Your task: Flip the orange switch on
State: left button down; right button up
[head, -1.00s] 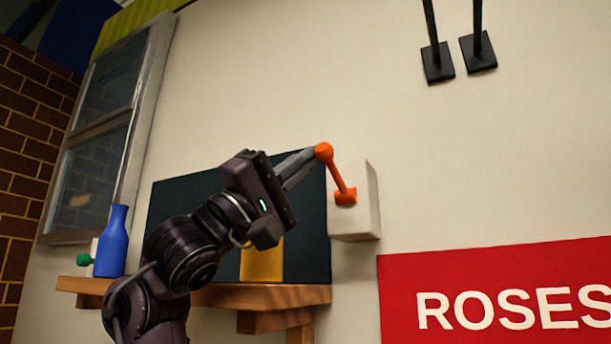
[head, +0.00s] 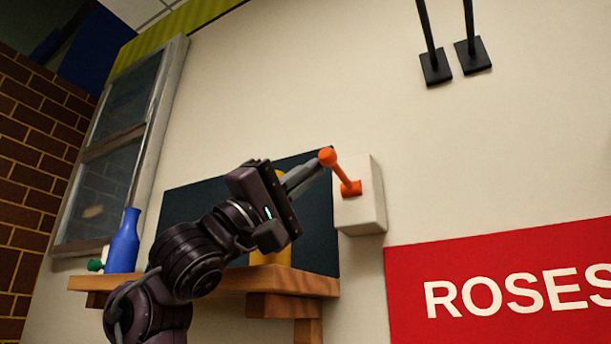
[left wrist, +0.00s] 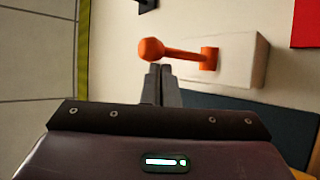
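The orange switch (head: 341,172) is a lever with a round knob, mounted on a white box (head: 366,200) on the wall. In the head view the lever points up and to the left from its base. My left gripper (head: 316,169) is at the knob, its fingertips beside or touching it. The left wrist view shows the orange switch (left wrist: 180,53) just beyond the fingers (left wrist: 160,72), which are close together with nothing seen between them. Whether they touch the knob is unclear. My right gripper is not in view.
A wooden shelf (head: 210,281) under a dark panel (head: 185,207) holds a blue bottle (head: 123,245) and a yellow object (head: 270,255), partly behind my arm. A red ROSES sign (head: 480,265) is at lower right.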

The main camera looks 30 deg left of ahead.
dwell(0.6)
pick_arm(q)
jog(key=s+a+b, duration=0.6)
jog(key=s+a, duration=0.2)
jog(key=s, duration=0.1)
jog(key=shift+s+a+f+b, duration=0.25)
jog(key=shift+a+f+b, duration=0.1)
jog(key=shift+a+f, duration=0.1)
